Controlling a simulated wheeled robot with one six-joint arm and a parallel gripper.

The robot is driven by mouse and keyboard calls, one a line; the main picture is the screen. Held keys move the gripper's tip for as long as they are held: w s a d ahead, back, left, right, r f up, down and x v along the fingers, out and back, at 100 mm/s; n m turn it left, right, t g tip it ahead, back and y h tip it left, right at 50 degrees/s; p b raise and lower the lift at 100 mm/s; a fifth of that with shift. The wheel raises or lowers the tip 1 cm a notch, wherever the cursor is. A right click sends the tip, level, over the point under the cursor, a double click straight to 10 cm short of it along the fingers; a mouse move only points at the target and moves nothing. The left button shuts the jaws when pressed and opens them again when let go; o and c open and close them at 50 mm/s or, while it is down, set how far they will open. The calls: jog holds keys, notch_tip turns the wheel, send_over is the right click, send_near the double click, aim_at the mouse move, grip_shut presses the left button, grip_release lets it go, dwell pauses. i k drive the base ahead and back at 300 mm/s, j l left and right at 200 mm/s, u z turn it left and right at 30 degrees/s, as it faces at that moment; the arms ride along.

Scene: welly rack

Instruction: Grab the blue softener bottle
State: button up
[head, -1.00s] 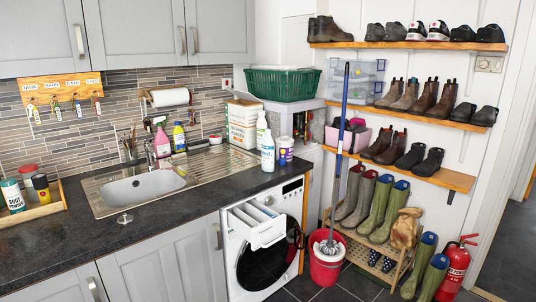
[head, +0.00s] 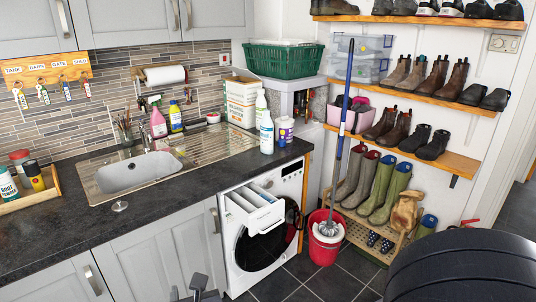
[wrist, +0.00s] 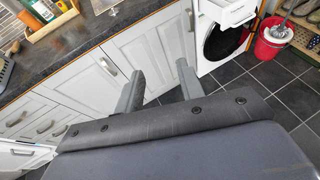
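A white bottle with a blue label (head: 267,133) stands upright at the right end of the dark counter in the head view, above the washing machine. It is the closest match I see to a blue softener bottle; its label is too small to read. A second white bottle (head: 260,105) stands just behind it, and a white and purple tub (head: 286,130) stands to its right. My gripper (wrist: 158,86) is open and empty in the wrist view, low in front of the grey cabinet doors. Its tip shows at the bottom edge of the head view, well below the bottles.
The washing machine (head: 267,250) has its detergent drawer (head: 256,211) pulled out below the bottles. A red mop bucket (head: 324,247) stands to its right. A white and orange box (head: 240,103) stands behind the bottles. The counter to their left holds the sink (head: 131,172).

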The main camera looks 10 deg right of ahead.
aim_at(267, 126)
jog(key=i+l, duration=0.25)
jog(key=i, duration=0.25)
jog(key=i+l, duration=0.3)
jog(key=i, duration=0.2)
jog(key=i+l, duration=0.25)
jog(key=i, duration=0.25)
jog(key=i+l+u, duration=0.1)
jog(key=i+l, duration=0.15)
jog(key=i, duration=0.25)
jog(key=i+l, duration=0.35)
jog(key=i, duration=0.15)
jog(key=i+l, duration=0.3)
jog(key=i, duration=0.2)
